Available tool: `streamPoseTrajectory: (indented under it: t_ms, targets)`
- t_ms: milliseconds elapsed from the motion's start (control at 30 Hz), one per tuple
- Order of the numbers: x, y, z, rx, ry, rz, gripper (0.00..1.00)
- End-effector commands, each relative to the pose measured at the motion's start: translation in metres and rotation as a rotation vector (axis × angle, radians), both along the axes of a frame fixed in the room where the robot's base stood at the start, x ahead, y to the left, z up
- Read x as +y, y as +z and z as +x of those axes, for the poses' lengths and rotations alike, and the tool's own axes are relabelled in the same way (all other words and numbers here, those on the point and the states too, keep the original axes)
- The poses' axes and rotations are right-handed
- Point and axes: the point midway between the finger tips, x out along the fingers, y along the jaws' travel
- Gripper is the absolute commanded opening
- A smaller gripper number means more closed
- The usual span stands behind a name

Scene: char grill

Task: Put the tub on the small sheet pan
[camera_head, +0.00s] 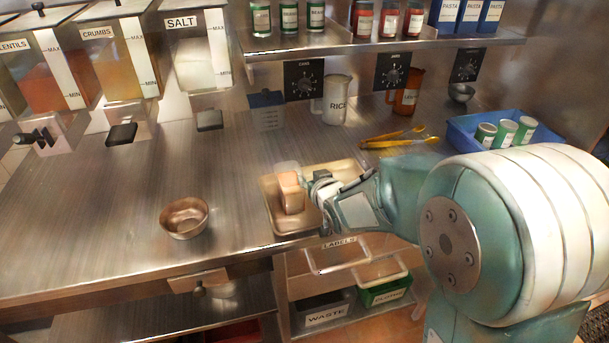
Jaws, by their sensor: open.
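The small sheet pan (277,222) is a shallow metal tray lying on the steel counter, left of my arm. A small pinkish-brown tub (291,192) stands inside the pan's outline, towards its left side. A pale, translucent shape shows just behind it; I cannot tell whether it belongs to the tub. My gripper (316,187) is open, over the pan and immediately right of the tub. Whether a finger touches the tub is too small to tell. My gripper and arm hide the right part of the pan.
A metal bowl (184,217) stands left of the pan, with bare counter around it. A blue crate (463,136) with cans stands at right. A shelf (400,44) overhangs the back.

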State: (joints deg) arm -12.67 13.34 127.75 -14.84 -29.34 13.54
Motion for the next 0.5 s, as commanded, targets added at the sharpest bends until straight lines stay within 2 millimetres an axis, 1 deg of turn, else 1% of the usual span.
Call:
streamPoseTrajectory:
  t_ms: [100, 300, 500]
  targets:
    - [-0.007, 0.009, -0.018, -0.002, -0.001, 0.000, 0.43]
    - [-0.016, 0.020, -0.044, 0.000, -0.001, 0.000, 0.43]
    - [-0.021, 0.026, -0.058, 0.000, 0.000, 0.000, 0.43]
